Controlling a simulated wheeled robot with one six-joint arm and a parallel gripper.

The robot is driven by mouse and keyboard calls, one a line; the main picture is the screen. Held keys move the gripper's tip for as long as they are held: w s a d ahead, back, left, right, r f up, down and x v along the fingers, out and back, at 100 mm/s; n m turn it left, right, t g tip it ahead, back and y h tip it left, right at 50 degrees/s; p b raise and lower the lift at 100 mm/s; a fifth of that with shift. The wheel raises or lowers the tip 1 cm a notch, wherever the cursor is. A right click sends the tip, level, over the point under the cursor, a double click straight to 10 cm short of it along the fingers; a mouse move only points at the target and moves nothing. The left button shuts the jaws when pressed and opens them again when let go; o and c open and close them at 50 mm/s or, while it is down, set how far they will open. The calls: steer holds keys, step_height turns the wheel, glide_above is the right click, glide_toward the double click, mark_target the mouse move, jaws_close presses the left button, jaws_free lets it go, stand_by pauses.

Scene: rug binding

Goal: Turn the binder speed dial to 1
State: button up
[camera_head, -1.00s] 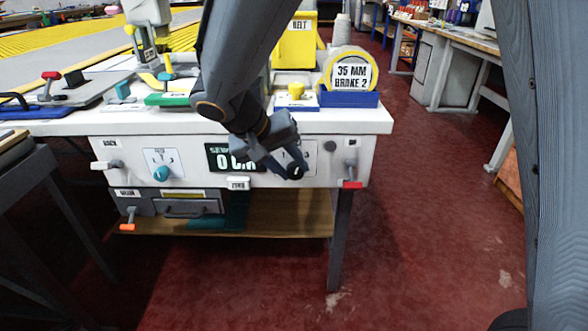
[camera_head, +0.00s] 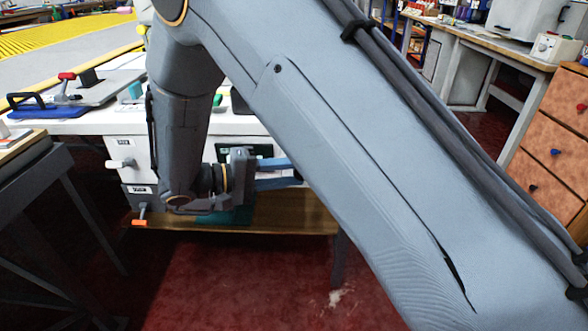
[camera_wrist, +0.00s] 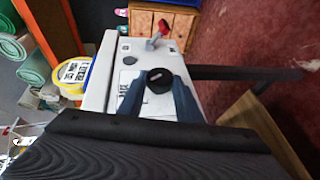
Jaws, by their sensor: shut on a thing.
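In the wrist view a round black dial (camera_wrist: 159,81) with a small pale mark stands on the white front panel (camera_wrist: 125,75) of the machine table. The two blue-grey fingers of my gripper (camera_wrist: 158,90) lie on either side of it, shut on it. Printed signs on the panel by the dial are too small and partly covered to read, so I cannot tell its setting. In the head view my gripper (camera_head: 282,172) is at the table's front, its fingertips running behind my arm. My arm hides the dial and most of the panel there.
A brown shelf (camera_head: 270,220) runs below. A white-knobbed lever (camera_head: 120,163) and an orange-tipped one (camera_head: 139,222) are at the left.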

steer(key=shift+f+n+h, duration=0.25)
steer(key=shift+n+h, duration=0.05)
steer(key=shift+h, duration=0.7)
steer(key=o, duration=1)
steer(key=shift+d, duration=0.1)
steer(key=shift+o, duration=0.2)
steer(key=shift+t, duration=0.4)
steer(key=v, duration=0.8)
steer(key=shift+p, duration=0.35)
